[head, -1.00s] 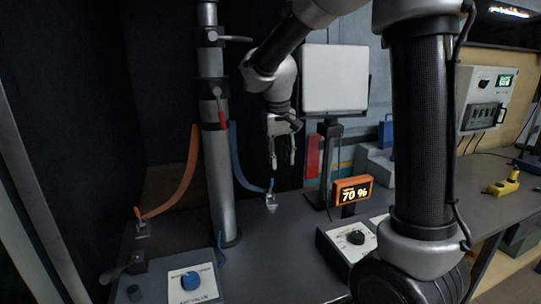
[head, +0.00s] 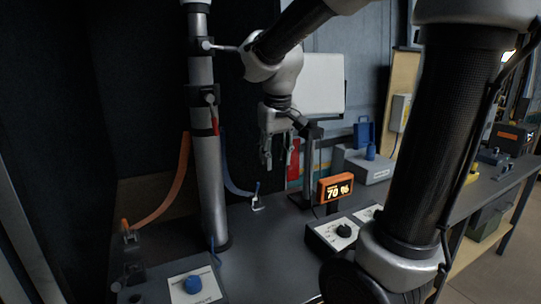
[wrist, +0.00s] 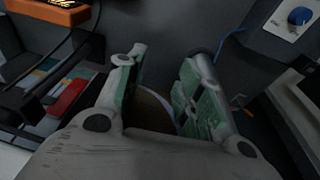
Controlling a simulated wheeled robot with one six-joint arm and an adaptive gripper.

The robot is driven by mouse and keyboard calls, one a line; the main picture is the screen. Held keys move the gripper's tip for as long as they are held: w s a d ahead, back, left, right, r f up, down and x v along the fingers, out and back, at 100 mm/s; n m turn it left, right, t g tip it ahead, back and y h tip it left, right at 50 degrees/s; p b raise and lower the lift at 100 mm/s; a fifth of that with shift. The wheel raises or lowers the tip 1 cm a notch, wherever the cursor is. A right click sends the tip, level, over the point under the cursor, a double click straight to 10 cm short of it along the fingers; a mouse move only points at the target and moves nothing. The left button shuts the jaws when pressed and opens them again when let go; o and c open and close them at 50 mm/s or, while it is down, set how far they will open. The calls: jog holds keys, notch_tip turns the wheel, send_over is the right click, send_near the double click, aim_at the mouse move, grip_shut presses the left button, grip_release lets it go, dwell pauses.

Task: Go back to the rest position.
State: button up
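My gripper (head: 278,163) hangs in the air above the bench, fingers pointing down, right of the grey mast (head: 213,170) and in front of the white panel (head: 322,84). Its two fingers are apart with nothing between them. In the wrist view my gripper (wrist: 158,95) also shows two separated fingers with greenish pads and an empty gap. No separate rest stand or marker is visible.
An orange display (head: 335,188) reading 70 % and a dial box (head: 335,232) stand on the bench right of my gripper. A blue knob (head: 193,284) is at the front left.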

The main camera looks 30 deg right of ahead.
jog(key=s+d+t, duration=0.2)
jog(key=s+d, duration=0.2)
jog(key=s, duration=1.2)
jog(key=shift+s+r+y, duration=0.3)
jog(key=shift+s, duration=0.1)
